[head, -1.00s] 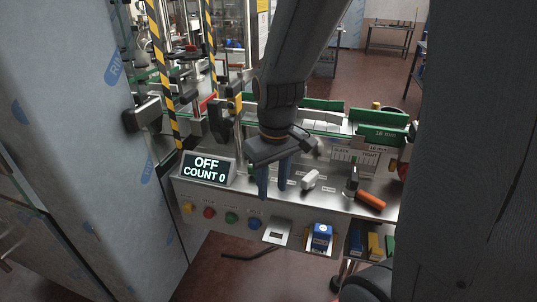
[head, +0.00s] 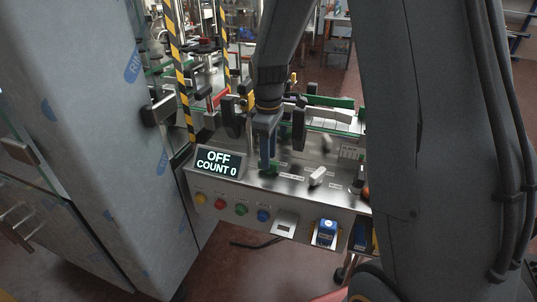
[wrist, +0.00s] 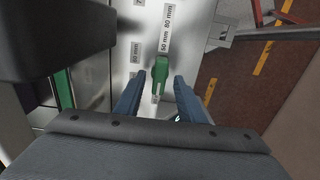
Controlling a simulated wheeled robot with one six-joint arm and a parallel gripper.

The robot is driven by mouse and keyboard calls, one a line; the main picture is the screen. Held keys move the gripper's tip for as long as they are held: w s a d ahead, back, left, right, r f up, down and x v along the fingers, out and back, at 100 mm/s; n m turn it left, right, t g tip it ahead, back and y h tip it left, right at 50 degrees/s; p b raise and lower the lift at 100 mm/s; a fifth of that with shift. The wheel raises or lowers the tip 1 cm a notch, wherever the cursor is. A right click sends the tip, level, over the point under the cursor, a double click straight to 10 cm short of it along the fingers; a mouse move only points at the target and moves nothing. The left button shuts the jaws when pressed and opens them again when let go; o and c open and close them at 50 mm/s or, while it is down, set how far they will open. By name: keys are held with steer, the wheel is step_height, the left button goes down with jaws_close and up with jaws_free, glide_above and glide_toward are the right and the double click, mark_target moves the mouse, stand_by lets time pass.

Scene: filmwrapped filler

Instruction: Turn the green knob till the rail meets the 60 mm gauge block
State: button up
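The green knob (wrist: 160,68) is a narrow green handle on the steel panel, beside printed "50 mm", "60 mm" and "80 mm" labels in the wrist view. A small part of the green knob (head: 270,171) shows at my fingertips in the head view. My gripper (wrist: 158,90) is open, with one blue finger on each side of the knob and gaps visible between; in the head view my gripper (head: 268,163) points down at the panel. The guide rail (head: 335,114) runs behind, partly hidden by my arm. I cannot identify the 60 mm gauge block.
A display (head: 217,162) reads OFF, COUNT 0. Yellow, red, green and blue buttons line the panel front, including the green button (head: 241,209). A white handle (head: 317,177) lies right of my gripper. A cabinet (head: 90,140) stands left.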

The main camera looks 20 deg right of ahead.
steer(key=shift+f, duration=0.55)
jaws_close()
steer(key=shift+m, duration=0.3)
